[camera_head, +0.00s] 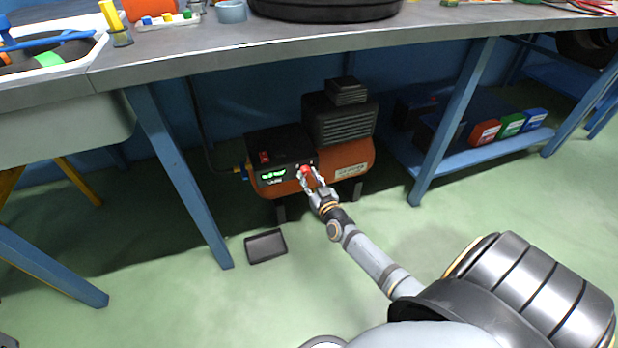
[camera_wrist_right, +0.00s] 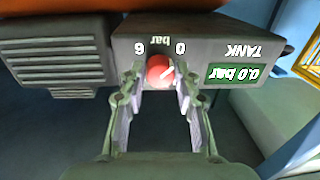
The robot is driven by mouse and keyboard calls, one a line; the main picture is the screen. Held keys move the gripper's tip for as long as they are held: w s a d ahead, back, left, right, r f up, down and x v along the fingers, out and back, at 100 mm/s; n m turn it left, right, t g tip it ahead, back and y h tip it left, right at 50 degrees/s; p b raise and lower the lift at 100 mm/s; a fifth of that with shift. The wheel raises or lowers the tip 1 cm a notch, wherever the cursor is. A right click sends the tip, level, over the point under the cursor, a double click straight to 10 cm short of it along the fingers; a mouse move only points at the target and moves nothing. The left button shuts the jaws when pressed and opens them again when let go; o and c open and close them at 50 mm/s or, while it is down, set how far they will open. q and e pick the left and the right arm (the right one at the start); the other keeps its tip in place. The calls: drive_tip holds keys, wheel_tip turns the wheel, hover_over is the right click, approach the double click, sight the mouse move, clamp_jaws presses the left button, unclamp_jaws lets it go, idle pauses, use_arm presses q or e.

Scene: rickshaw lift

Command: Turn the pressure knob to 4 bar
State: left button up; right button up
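The red pressure knob (camera_wrist_right: 160,70) sits on the dark panel of the orange compressor (camera_head: 345,157), under the workbench. The knob (camera_head: 305,169) also shows in the head view. In the wrist view it has a white pointer line and the marks 6, bar and 0 beside it, seen upside down. A green display (camera_wrist_right: 233,73) reads 0.0 bar next to the word TANK. My right gripper (camera_head: 311,178) is at the knob, with a finger on each side of it; I cannot tell whether they touch it. My left gripper is not in view.
The workbench top (camera_head: 210,50) is above the compressor, with a blue leg (camera_head: 180,175) left of it and another (camera_head: 455,120) right of it. A small black tray (camera_head: 265,246) lies on the floor. A low blue shelf (camera_head: 450,165) holds several colored boxes.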

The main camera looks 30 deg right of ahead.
clamp_jaws()
